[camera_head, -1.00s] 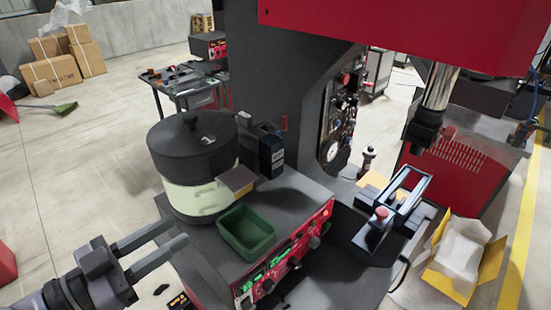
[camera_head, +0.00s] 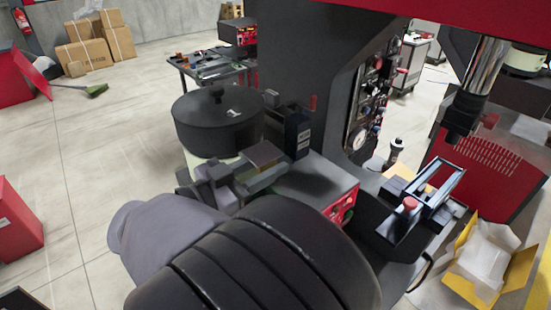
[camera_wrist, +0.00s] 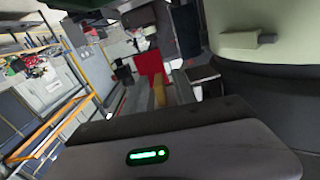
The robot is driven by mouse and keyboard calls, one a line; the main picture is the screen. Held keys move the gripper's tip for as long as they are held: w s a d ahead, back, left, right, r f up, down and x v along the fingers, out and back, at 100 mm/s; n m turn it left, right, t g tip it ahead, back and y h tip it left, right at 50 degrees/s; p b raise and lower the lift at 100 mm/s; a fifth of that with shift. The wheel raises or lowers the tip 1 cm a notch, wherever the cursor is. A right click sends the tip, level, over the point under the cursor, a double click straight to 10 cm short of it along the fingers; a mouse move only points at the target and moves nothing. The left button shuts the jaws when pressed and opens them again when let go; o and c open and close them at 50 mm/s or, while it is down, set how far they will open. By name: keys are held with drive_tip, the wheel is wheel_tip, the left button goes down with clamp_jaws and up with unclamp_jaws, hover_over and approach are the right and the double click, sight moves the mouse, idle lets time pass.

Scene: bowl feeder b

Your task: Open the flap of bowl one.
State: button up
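Bowl one looks to be the round feeder bowl with a black lid (camera_head: 218,118) and a pale green body, on the grey machine top. A flat grey-brown flap (camera_head: 264,153) sticks out at its right front side. My gripper (camera_head: 222,178) is right in front of the bowl, just left of and below the flap; I cannot tell whether it touches.
A dark box-shaped device (camera_head: 291,132) stands right of the flap. A black fixture with a red knob (camera_head: 410,204) and a yellow box (camera_head: 487,262) are at the right. The press overhangs the upper right. My arm covers the front of the machine top.

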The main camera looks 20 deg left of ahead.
clamp_jaws()
